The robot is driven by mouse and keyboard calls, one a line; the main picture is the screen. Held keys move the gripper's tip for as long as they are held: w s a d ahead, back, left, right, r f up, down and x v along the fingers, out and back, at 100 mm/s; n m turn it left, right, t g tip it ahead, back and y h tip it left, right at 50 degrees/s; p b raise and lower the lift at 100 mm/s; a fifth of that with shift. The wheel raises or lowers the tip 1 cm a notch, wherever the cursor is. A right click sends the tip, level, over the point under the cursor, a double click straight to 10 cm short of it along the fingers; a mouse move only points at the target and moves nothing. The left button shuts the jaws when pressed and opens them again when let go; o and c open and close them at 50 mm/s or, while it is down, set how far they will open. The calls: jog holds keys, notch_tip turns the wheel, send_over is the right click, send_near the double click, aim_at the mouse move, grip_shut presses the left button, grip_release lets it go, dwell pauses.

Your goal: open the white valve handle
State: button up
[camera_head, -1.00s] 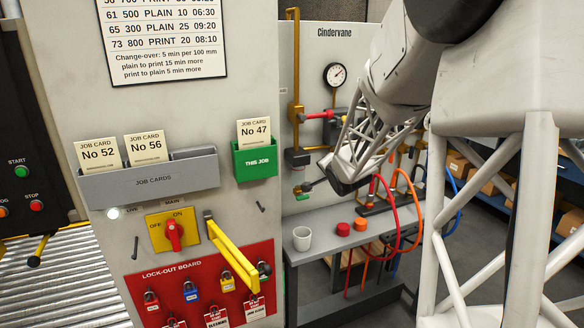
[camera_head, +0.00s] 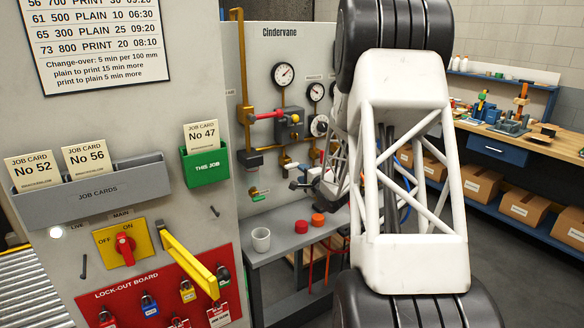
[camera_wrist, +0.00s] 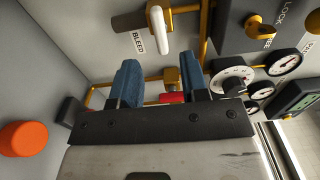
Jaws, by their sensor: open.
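The white valve handle (camera_wrist: 158,30) hangs from a dark, pipe-like part beside a "BLEED" label in the wrist view. It lies just beyond my fingertips and, in the picture, in line with the gap between them. My gripper (camera_wrist: 157,72) is open, its two blue fingers apart, with nothing held. A red part (camera_wrist: 172,97) shows behind the gap, partly hidden by the gripper. In the head view my gripper (camera_head: 302,184) is small and dark in front of the Cindervane panel (camera_head: 285,60). I cannot make out the white handle clearly there.
Brass pipes (camera_head: 241,80), gauges (camera_head: 283,74) and a red-handled valve (camera_head: 265,115) crowd the panel. Below, a grey shelf (camera_head: 275,252) holds a white cup (camera_head: 261,239) and red (camera_head: 301,227) and orange (camera_head: 318,220) pieces. A yellow lever (camera_head: 190,262) juts out at left.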

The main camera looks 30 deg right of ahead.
aim_at(293, 167)
jog(key=shift+w, duration=0.2)
jog(key=shift+w, duration=3.7)
jog(key=shift+c, duration=0.3)
grip_shut()
